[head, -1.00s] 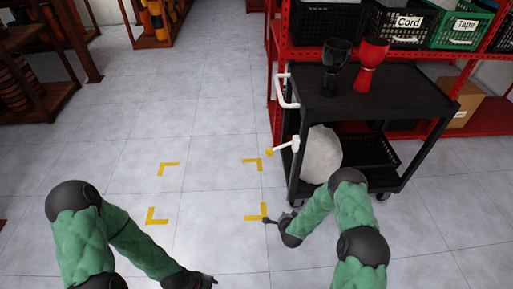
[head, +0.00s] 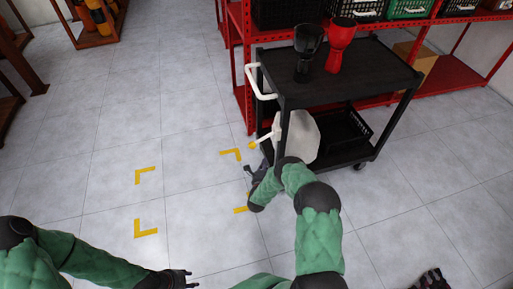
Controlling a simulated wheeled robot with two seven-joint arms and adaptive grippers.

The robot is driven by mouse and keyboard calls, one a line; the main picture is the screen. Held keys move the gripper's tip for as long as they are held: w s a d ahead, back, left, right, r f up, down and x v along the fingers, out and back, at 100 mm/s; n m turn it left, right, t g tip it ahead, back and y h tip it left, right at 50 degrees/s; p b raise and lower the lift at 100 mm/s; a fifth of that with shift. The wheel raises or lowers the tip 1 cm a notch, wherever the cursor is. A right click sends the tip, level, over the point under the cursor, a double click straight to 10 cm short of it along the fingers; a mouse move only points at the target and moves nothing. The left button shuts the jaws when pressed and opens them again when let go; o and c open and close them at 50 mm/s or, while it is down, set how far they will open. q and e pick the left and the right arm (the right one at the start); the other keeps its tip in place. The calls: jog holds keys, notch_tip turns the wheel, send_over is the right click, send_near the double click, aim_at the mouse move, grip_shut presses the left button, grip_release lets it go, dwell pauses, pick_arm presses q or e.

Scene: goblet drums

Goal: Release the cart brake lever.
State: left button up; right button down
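The black cart (head: 360,72) stands at the right in the head view. Its brake lever (head: 266,137) is a short white bar with a yellow tip, sticking out to the left low on the cart's near left side, below the white push handle (head: 258,84). My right gripper (head: 252,168) is just below the lever's yellow tip in the picture. Its dark fingers look spread and empty; I see no clear contact with the lever. My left gripper (head: 189,279) is low at the bottom of the view, away from the cart, empty, with its fingertips apart.
A black goblet drum (head: 306,55) and a red goblet drum (head: 340,45) stand on the cart's top. A pale rounded object (head: 303,138) is on the lower shelf. A red rack (head: 239,70) is behind. Yellow corner marks (head: 146,228) lie on clear floor at left.

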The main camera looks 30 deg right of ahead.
aim_at(262, 139)
jog(key=shift+w, duration=0.1)
jog(key=b+x, duration=0.4)
jog(key=x, duration=0.6)
jog(key=shift+w+a+r, duration=0.1)
jog(key=shift+w+a, duration=0.1)
jog(key=shift+a, duration=0.4)
jog(key=shift+w+a+r, duration=0.15)
jog(key=shift+w+a, duration=0.1)
jog(key=shift+a, duration=0.4)
jog(key=shift+w+a+r, duration=0.1)
jog(key=shift+w+a, duration=0.1)
jog(key=shift+a, duration=0.4)
